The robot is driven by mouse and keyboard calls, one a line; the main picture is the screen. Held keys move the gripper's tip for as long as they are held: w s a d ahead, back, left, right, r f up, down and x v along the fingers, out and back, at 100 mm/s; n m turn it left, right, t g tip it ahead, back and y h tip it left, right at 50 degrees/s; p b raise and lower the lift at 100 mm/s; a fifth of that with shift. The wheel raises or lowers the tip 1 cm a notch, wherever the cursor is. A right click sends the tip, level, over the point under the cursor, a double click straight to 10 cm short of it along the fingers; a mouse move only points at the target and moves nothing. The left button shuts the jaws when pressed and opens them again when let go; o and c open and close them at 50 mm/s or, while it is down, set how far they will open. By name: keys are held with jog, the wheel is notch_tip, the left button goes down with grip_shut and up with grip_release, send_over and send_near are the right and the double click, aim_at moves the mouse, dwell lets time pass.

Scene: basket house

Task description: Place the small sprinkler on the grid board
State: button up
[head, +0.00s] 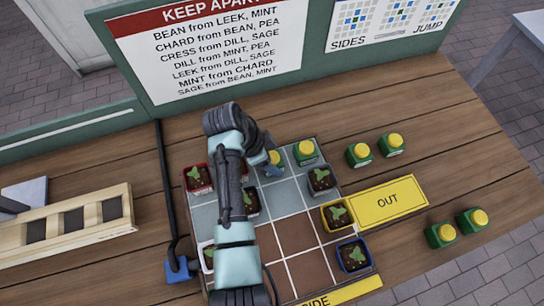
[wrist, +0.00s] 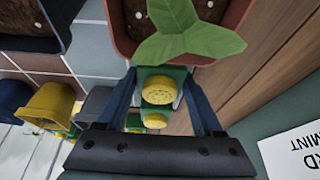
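The grid board (head: 282,200) lies on the wooden table, with grey-blue and brown squares. My gripper (head: 268,152) is over its back row, mostly hidden by my arm in the head view. In the wrist view my gripper (wrist: 163,95) has its fingers on both sides of a small green sprinkler with a dotted yellow top (wrist: 158,88); it seems gripped. Its yellow top also shows beside my gripper in the head view (head: 275,157). Another small sprinkler (head: 305,152) stands at the board's back right corner. Whether the held one touches the board cannot be told.
Potted seedlings stand on the board: a red pot (head: 198,179), a yellow pot (head: 337,216), a blue pot (head: 353,256) and others. Several sprinklers (head: 390,144) stand right of it, near the yellow OUT card (head: 388,201). A green sign panel (head: 215,50) rises behind.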

jog(key=o, duration=0.3)
jog(key=shift+o, duration=0.2)
jog(key=v, duration=1.2)
jog(key=w+d+r+n+t+y, duration=0.1)
jog(key=w+r+n+t, duration=0.3)
jog(key=r, duration=0.6)
jog(key=w+d+r+n+t+y, duration=0.1)
jog(key=w+r+t, duration=0.4)
jog(key=r, duration=0.6)
jog(key=w+r+n+t+y, duration=0.1)
jog(key=w+r+n+t, duration=0.3)
jog(key=r, duration=0.6)
jog(key=s+d+r+n+t, duration=0.1)
jog(key=s+r+n+t, duration=0.1)
jog(key=s+r+t, duration=0.4)
jog(key=s+d+r+n+t+y, duration=0.1)
jog(key=s+r+n+t, duration=0.2)
jog(key=s+r+t, duration=0.4)
jog(key=s+r, duration=0.3)
jog(key=r, duration=0.3)
jog(key=s+r, duration=0.3)
jog(key=r, duration=0.4)
jog(key=shift+n, duration=0.3)
